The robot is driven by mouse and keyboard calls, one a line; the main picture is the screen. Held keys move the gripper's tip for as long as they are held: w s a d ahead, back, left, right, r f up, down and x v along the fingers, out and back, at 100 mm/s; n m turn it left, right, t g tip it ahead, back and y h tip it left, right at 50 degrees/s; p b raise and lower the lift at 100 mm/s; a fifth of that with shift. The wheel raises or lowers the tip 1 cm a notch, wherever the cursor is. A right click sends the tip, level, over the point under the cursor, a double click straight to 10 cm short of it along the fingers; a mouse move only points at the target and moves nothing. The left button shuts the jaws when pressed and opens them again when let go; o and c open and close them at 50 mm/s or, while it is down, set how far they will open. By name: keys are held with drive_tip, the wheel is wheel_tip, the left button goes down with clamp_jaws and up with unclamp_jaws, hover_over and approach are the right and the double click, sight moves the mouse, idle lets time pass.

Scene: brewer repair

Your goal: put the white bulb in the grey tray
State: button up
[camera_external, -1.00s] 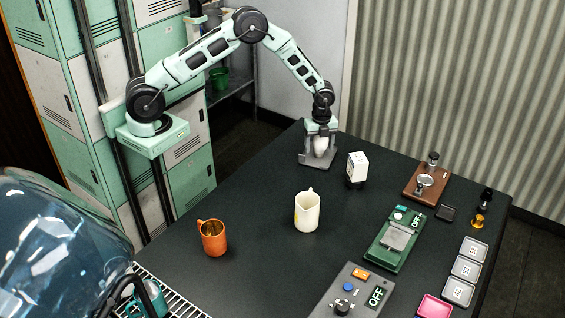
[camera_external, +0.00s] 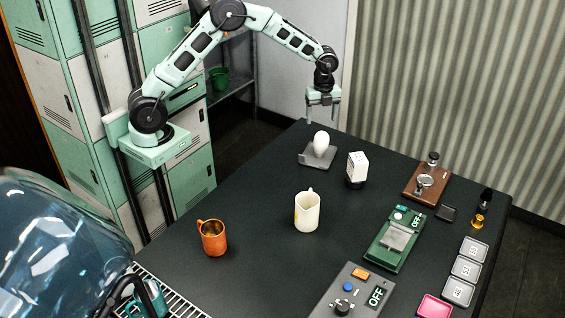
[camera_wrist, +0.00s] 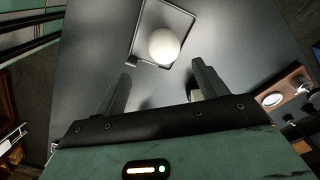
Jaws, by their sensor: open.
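The white bulb (camera_external: 321,142) stands upright on the grey tray (camera_external: 309,158) at the back of the dark table. In the wrist view the bulb (camera_wrist: 164,46) is a round white shape inside the rim of the tray (camera_wrist: 137,45). My gripper (camera_external: 322,120) is open and empty, above the bulb and apart from it. In the wrist view my two fingers (camera_wrist: 162,78) are spread with nothing between them, and the bulb is beyond their tips.
A white box on a dark base (camera_external: 357,168) stands close to the tray's right. A cream mug (camera_external: 307,211) and an orange mug (camera_external: 213,238) stand nearer. A brown device (camera_external: 427,182), a green scale (camera_external: 395,240) and a grey control box (camera_external: 352,296) line the right side.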

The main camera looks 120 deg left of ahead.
drive_tip(key=s+d+r+n, duration=0.2)
drive_tip(key=s+d+n, duration=0.6)
drive_tip(key=s+d, duration=0.2)
drive_tip(key=s+d+r+n, duration=0.2)
drive_tip(key=s+d+n, duration=0.6)
drive_tip(key=s+d, duration=0.3)
drive_tip(key=d, duration=0.2)
drive_tip(key=shift+s+d+r+y, duration=0.15)
drive_tip(key=shift+d+r+y, duration=0.15)
drive_tip(key=shift+r+y, duration=0.1)
drive_tip(key=shift+f+b, duration=0.6)
